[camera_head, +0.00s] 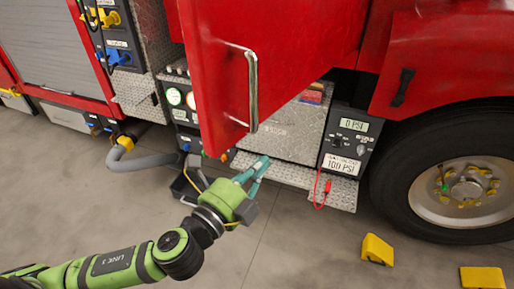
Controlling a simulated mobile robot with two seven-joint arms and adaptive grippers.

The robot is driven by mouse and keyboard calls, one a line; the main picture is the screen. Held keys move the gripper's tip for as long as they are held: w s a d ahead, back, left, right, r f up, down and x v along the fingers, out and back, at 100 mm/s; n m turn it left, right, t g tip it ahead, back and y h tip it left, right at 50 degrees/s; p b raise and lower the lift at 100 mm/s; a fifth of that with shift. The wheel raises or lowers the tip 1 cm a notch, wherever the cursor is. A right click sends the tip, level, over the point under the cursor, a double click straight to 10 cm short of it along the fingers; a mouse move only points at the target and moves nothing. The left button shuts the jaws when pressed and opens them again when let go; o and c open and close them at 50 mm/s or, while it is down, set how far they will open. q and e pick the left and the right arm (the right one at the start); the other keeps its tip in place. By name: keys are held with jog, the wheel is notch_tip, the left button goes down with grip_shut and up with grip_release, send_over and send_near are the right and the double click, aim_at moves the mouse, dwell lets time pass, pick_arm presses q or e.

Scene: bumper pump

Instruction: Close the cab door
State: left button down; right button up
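The red cab door (215,60) hangs open on the side of the red truck and juts toward me. My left gripper (264,166), with teal fingers on a green body, is below the door's lower edge and the handle, apart from both in the picture. Its fingers appear close together at the tips, but the view does not show clearly whether they are open or shut. Nothing is visibly held. My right gripper is not in view.
A diamond-plate step (290,173) and a gauge panel (347,140) with a red cable sit below the door opening. A large wheel (465,190) is at right. Yellow chocks (377,250) lie on the floor. A grey hose (150,161) is at left.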

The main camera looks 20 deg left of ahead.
pick_arm(q)
jog(key=w+a+p, duration=0.2)
jog(key=w+p, duration=0.1)
jog(key=w, duration=0.2)
jog(key=shift+w+a+r, duration=0.15)
jog(key=shift+w+r, duration=0.15)
jog(key=shift+r, duration=0.15)
